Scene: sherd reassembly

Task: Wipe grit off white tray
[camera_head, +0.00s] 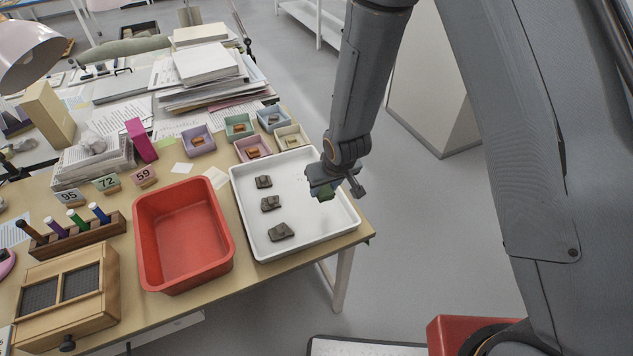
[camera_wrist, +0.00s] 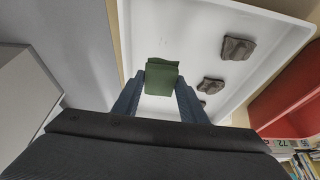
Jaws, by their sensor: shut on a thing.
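The white tray (camera_head: 262,241) lies at the right end of the table; it also shows in the wrist view (camera_wrist: 199,47). Three dark grey-brown sherds (camera_head: 281,232) lie in a column along its left half. In the wrist view a sherd (camera_wrist: 237,48) shows clearly, with others beside it. My gripper (camera_wrist: 162,92) is shut on a green sponge-like block (camera_wrist: 161,77), held over the right part of the tray. The block also shows in the head view (camera_head: 324,194). Whether it touches the tray floor I cannot tell.
A deep red bin (camera_head: 184,238) stands just left of the tray. Several small coloured boxes (camera_head: 198,140) with orange-brown pieces sit behind it. A marker rack (camera_head: 75,236) and a wooden box (camera_head: 70,293) are farther left. The table edge runs close to the tray's right.

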